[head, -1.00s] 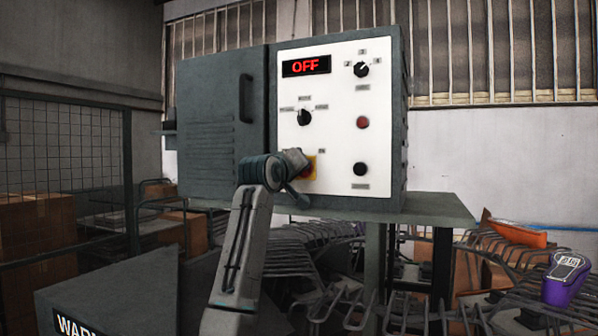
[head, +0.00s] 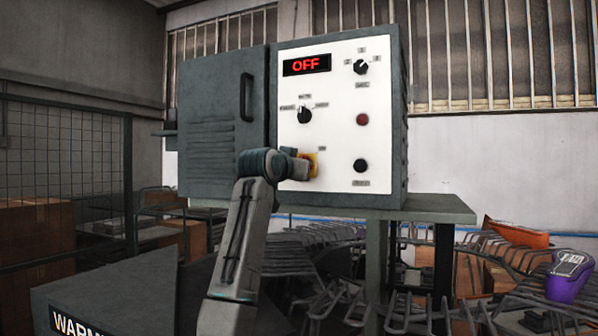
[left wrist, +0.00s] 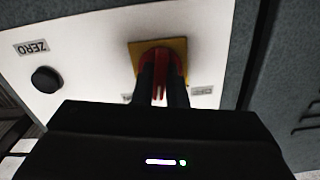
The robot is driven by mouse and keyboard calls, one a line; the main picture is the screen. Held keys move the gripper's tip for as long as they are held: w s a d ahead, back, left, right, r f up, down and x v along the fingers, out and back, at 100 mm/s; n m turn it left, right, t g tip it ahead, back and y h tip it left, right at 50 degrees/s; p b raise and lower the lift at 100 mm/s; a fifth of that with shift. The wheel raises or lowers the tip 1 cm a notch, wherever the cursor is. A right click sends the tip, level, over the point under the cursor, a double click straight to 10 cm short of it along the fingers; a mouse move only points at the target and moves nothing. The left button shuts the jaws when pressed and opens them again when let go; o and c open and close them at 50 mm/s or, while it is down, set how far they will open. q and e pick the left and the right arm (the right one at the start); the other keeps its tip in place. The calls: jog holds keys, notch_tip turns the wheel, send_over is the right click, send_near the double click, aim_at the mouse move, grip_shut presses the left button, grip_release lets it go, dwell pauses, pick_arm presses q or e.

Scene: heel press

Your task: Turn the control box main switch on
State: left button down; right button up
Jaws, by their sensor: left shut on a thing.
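The control box has a white front panel (head: 335,130) with a display (head: 306,65) that reads OFF in red. The main switch is a red handle on a yellow plate (head: 314,158), low on the left of the panel. My left gripper (head: 304,167) is at the switch and hides most of it in the head view. In the left wrist view, the two dark fingers (left wrist: 160,88) are shut on the red handle (left wrist: 159,60), in front of its yellow plate (left wrist: 136,50). My right gripper is not in view.
Other knobs (head: 304,115) and a red button (head: 362,119) are on the panel. A grey cabinet door (head: 222,125) with a dark handle is to the left. The box stands on a grey table (head: 440,208). A purple object (head: 569,277) is at the lower right.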

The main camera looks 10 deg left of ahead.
pick_arm(q)
jog(key=shift+m+b, duration=0.7)
jog(key=shift+m, duration=2.5)
jog(key=c, duration=1.5)
grip_release()
jog(key=shift+o, duration=0.2)
jog(key=s+a+b, duration=0.2)
jog(key=s+b, duration=0.4)
jog(key=s, duration=0.4)
jog(key=shift+s, duration=0.3)
